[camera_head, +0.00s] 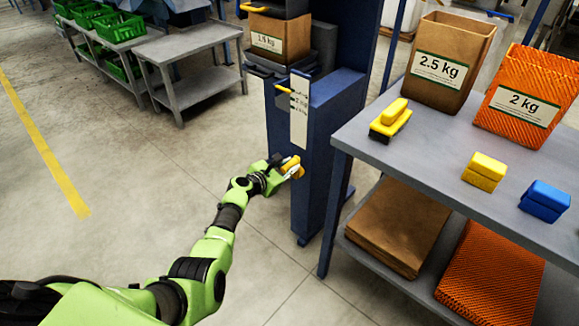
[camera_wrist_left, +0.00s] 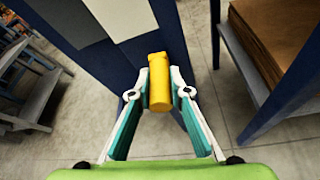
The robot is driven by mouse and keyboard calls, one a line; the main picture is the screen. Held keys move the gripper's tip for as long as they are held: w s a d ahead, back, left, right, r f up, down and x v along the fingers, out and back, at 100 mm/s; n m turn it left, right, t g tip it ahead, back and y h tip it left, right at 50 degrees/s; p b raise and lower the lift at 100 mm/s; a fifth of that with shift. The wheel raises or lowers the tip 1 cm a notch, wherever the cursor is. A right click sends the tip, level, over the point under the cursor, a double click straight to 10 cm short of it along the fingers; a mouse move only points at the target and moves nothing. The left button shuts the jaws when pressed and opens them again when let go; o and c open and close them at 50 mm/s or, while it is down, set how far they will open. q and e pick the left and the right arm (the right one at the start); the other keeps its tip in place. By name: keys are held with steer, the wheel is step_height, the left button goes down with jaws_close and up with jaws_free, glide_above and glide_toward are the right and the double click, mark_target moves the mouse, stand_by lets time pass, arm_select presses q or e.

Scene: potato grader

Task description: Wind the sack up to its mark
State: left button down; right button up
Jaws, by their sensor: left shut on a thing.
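The sack (camera_head: 279,38), brown paper with a 1.5 kg label, sits upright under the dark spout of the blue machine (camera_head: 335,100). A white scale plate (camera_head: 299,110) with dark marks is on the machine's front, and a yellow pointer (camera_head: 283,89) stands beside its upper part. My left gripper (camera_head: 292,168) is at the machine's front below the scale, shut on a yellow crank handle. In the left wrist view the yellow handle (camera_wrist_left: 159,82) stands between the two fingers. The rest of the crank is hidden. My right gripper is not in view.
A grey table (camera_head: 375,152) at the right holds a 2.5 kg paper sack (camera_head: 447,62), an orange 2 kg sack (camera_head: 527,98), and yellow and blue blocks. Its lower shelf carries flat sacks. The floor at left is clear.

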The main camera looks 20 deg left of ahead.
arm_select(q)
steer(key=shift+w+a+r, duration=0.15)
steer(key=shift+a+r, duration=0.15)
steer(key=shift+a, duration=0.1)
steer(key=c, duration=1.9)
jaws_free()
steer(key=shift+f, duration=0.2)
steer(key=shift+d, duration=0.1)
steer(key=shift+s+d, duration=0.1)
steer(key=shift+s, duration=0.1)
steer(key=v, duration=1.1)
steer(key=shift+s+a, duration=0.2)
steer(key=shift+s, duration=0.15)
